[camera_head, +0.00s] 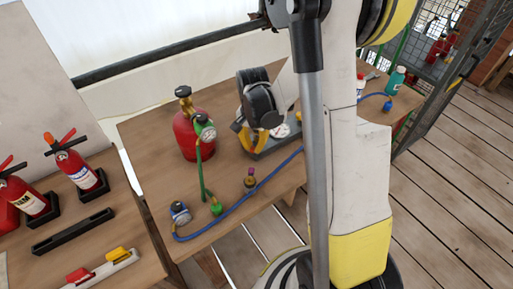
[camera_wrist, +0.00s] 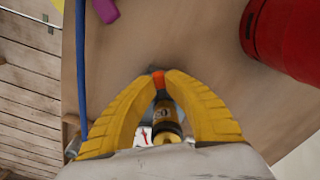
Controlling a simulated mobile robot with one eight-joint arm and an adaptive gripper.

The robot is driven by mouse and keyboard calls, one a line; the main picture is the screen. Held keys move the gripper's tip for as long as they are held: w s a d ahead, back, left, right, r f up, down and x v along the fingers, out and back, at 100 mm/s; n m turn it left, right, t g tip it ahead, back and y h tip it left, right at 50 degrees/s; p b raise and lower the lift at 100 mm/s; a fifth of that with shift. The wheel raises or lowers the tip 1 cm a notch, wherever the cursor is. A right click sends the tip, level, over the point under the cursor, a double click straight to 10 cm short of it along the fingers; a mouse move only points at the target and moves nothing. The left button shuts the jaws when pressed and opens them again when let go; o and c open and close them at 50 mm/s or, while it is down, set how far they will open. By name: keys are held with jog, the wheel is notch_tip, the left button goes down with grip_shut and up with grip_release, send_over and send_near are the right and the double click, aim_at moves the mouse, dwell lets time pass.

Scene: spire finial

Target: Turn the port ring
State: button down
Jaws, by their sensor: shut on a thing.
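My gripper (camera_head: 244,139) reaches down to the left end of a grey bench device (camera_head: 262,151) with a round white gauge (camera_head: 279,131). In the wrist view, the yellow fingers of my gripper (camera_wrist: 158,80) are closed in around a small part, which I take to be the port ring. An orange-red tip (camera_wrist: 158,78) shows between the fingertips, and a black and gold cylinder (camera_wrist: 165,122) lies between the fingers behind it. The fingers hide most of the ring, so how far it is turned cannot be seen.
A red gas cylinder (camera_head: 190,137) with a green hose stands left of my gripper. Fire extinguishers (camera_head: 77,168) stand on the left table.

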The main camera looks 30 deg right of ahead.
jog(key=m, duration=0.1)
jog(key=w+m, duration=0.1)
jog(key=m, duration=0.2)
jog(key=shift+w+a+m+b, duration=0.2)
jog(key=shift+a+m+b, duration=0.1)
jog(key=shift+a+b, duration=0.05)
jog(key=shift+w+m, duration=0.35)
jog(key=shift+m, duration=0.5)
jog(key=shift+w+m, duration=0.3)
jog(key=shift+m, duration=0.55)
jog(key=c, duration=1.4)
grip_release()
notch_tip(320, 180, up, 12)
